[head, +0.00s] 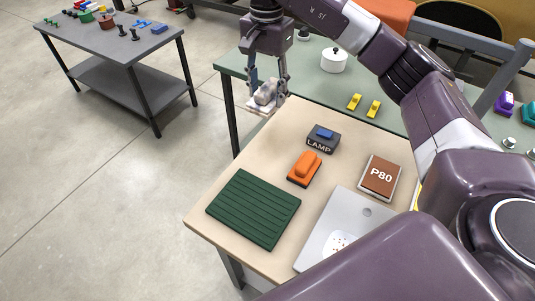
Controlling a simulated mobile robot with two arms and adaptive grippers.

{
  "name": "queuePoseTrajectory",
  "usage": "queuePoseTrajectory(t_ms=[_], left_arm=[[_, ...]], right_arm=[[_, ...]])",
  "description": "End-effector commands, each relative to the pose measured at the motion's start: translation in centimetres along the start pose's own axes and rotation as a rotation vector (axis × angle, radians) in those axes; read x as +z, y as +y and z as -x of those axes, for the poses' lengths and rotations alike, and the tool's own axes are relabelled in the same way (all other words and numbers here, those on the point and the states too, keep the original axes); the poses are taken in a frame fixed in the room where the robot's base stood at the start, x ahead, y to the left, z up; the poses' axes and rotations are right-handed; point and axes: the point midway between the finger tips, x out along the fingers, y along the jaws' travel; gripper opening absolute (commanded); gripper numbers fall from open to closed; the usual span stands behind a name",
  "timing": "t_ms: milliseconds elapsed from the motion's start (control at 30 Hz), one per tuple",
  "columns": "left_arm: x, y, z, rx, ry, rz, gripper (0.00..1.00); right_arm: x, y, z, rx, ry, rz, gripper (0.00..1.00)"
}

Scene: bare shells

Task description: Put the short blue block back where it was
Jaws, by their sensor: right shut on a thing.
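My right gripper (268,92) hangs above the far left edge of the tan table, pointing down. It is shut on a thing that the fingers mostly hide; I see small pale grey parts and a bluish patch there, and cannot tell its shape. A small blue block-like piece (325,133) sits on top of the dark LAMP box (321,146); I cannot tell whether it is a loose block or part of the box. A blue block (159,29) lies on the far grey table (92,40). My left gripper is not in view.
On the tan table (203,222) are an orange-handled block (304,168), a dark green ribbed mat (254,207), a brown P80 pad (380,177) and a grey plate (325,225). A green table (310,75) behind holds a white round pot (334,61) and two yellow pieces (355,101).

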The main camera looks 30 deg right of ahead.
Motion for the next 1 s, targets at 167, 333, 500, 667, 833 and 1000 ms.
queuePoseTrajectory(t_ms=[167, 333, 500, 667, 833, 1000], left_arm=[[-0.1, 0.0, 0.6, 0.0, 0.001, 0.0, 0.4], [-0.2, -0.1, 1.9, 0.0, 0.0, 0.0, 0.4], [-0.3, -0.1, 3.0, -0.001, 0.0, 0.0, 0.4], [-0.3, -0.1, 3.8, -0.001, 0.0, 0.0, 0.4], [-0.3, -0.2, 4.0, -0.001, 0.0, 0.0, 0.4], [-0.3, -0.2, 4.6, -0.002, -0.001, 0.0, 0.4]], right_arm=[[-0.2, 0.0, -1.9, 0.006, -0.004, -0.018, 0.25], [-0.1, 0.1, -6.3, 0.007, -0.006, -0.017, 0.25], [-0.1, 0.1, -10.9, 0.006, -0.006, -0.016, 0.25], [-0.1, 0.0, -14.1, 0.004, -0.004, -0.016, 0.25], [-0.1, -0.1, -15.6, 0.001, -0.002, -0.015, 0.25], [-0.1, 0.0, -17.3, 0.004, -0.004, -0.016, 0.25]])
